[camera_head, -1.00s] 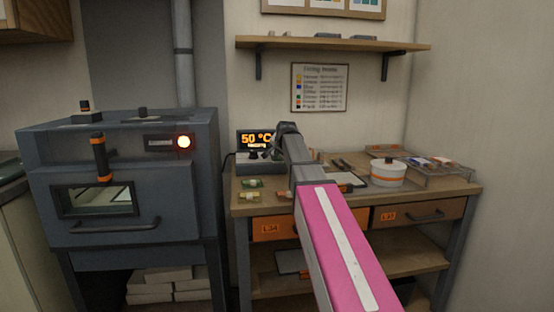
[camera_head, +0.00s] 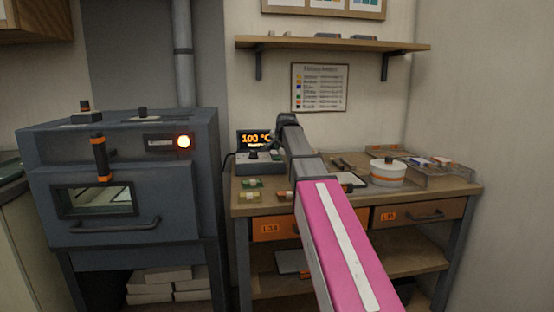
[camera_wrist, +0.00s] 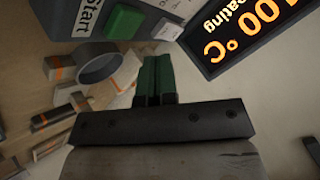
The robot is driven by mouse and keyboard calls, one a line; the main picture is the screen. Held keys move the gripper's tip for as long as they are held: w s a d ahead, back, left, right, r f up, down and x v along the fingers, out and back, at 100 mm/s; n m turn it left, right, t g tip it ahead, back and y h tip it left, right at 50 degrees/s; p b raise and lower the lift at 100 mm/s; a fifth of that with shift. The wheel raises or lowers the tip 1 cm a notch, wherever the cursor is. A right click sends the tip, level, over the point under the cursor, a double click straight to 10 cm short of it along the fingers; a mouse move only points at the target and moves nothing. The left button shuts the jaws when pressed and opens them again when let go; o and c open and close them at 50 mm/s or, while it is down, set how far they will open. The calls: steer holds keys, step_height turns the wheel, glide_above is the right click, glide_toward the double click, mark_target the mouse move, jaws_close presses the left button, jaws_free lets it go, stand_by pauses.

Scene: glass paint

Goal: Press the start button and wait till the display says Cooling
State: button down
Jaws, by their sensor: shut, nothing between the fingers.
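The controller box (camera_head: 262,168) stands on the workbench. Its display (camera_head: 255,138) reads 100 °C in orange, with a small line below. In the wrist view the display (camera_wrist: 255,30) is upside down and partly cut off; its lower word ends in "eating". The green start button (camera_wrist: 123,21), beside the "Start" label, shows at the top of the wrist view. My gripper (camera_wrist: 155,62) is shut and empty, its green fingertips a little apart from the button in the picture. In the head view my arm hides its fingertips.
A grey kiln (camera_head: 125,180) with a lit lamp (camera_head: 184,142) stands at left. On the bench (camera_head: 345,206) are small glass pieces (camera_head: 250,190), a white round pot (camera_head: 387,173) and a clear tray (camera_head: 440,178). A shelf (camera_head: 335,43) hangs above.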

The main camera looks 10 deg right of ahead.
mark_target(278, 157)
steer(key=shift+r, duration=1.75)
